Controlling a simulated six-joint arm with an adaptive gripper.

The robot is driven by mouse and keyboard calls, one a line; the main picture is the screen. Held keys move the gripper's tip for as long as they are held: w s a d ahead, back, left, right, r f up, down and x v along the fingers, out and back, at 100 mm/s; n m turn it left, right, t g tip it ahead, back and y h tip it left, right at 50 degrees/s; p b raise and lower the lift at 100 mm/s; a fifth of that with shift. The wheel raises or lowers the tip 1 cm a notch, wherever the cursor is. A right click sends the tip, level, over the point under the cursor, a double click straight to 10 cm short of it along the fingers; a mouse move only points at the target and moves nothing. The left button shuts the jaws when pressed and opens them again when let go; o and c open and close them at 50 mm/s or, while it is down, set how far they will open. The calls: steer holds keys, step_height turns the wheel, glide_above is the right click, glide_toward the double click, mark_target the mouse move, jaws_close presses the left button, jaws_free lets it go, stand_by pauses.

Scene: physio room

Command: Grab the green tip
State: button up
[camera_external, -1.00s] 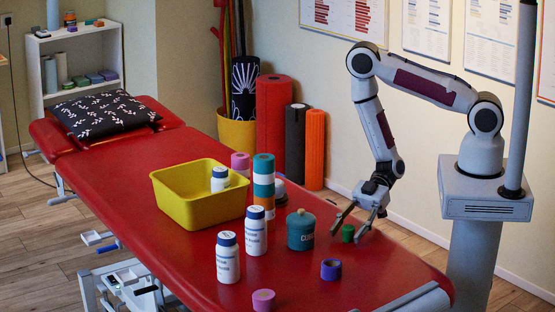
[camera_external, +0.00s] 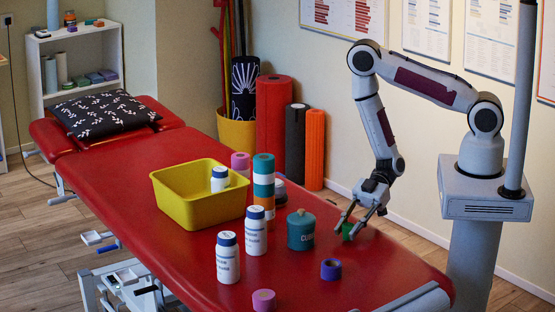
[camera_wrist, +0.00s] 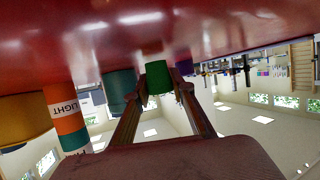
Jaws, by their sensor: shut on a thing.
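The green tip (camera_external: 347,232) is a small green cylinder at the right side of the red table (camera_external: 170,250). My gripper (camera_external: 349,224) points down at it, with the fingers on either side and partly covering it. In the wrist view, the green tip (camera_wrist: 157,76) sits between the two fingertips of my gripper (camera_wrist: 159,88), which are shut on it. It is still at the tabletop, as far as I can tell.
A teal lidded jar (camera_external: 301,231) stands just left of my gripper. A purple roll (camera_external: 331,269) and a pink roll (camera_external: 263,300) lie nearer the front. White bottles (camera_external: 228,262), a stack of coloured rolls (camera_external: 264,180) and a yellow bin (camera_external: 190,208) are further left.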

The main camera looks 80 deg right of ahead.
mark_target(349, 224)
steer(key=shift+r, duration=4.65)
